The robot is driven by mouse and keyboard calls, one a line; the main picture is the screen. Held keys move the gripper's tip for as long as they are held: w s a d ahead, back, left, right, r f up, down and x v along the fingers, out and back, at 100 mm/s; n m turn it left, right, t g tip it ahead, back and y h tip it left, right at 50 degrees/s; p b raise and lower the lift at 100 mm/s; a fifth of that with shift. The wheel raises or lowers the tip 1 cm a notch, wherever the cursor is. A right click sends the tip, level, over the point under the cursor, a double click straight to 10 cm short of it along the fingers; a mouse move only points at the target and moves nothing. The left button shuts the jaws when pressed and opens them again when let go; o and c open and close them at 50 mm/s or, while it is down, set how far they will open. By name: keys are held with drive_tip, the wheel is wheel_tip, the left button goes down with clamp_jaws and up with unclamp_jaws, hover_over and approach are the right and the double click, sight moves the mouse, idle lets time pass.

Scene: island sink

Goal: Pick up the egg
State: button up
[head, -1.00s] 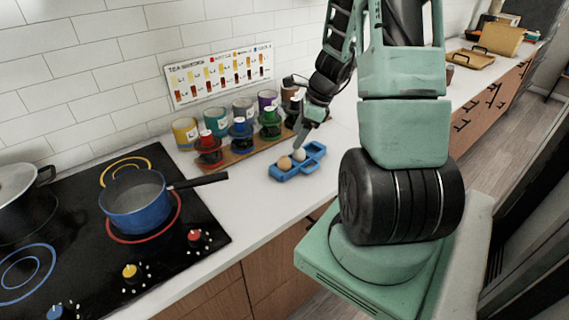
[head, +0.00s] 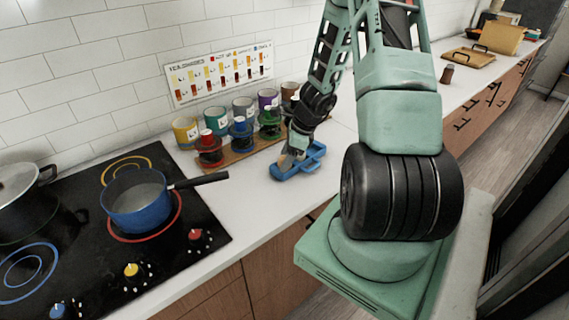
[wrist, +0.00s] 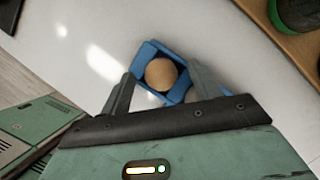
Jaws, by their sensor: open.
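A blue egg tray (head: 313,160) sits on the white counter, right of the stove. It also shows in the wrist view (wrist: 147,52). A brown egg (wrist: 161,73) rests in the tray's end compartment. My gripper (head: 289,160) is down at the tray in the head view and covers much of it. In the wrist view my gripper (wrist: 160,75) is open, with one finger on each side of the brown egg. I cannot tell whether the fingers touch it. The paler second egg is mostly hidden behind my gripper.
A wooden rack with several coloured cups (head: 240,133) stands just behind the tray, with several tins (head: 215,121) behind it. A blue pot (head: 138,200) sits on the stove, its handle pointing toward the tray. The counter in front of the tray is clear.

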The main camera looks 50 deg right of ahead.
drive_tip(key=c, duration=0.7)
